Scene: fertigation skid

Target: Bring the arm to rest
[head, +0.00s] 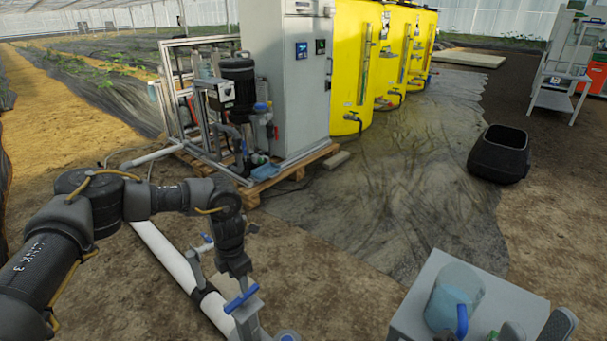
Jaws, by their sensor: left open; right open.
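My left arm comes in from the left and bends down at the wrist. Its gripper (239,272) points down at a blue-handled valve (241,299) on the white pipe; I cannot tell whether it touches the handle. Nothing is seen held in it. A second, smaller valve with a blue handle (206,242) sits just left of the wrist. Grey rounded parts of my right gripper (537,330) show at the bottom right edge, over the grey table; its lower portion is cut off by the frame.
A clear jug (455,299) with blue stands on the grey table (430,268). The pump skid (238,90), grey cabinet (303,100) and yellow tanks (355,70) stand behind. A black bin (499,155) stands at right. The ground sheet between is clear.

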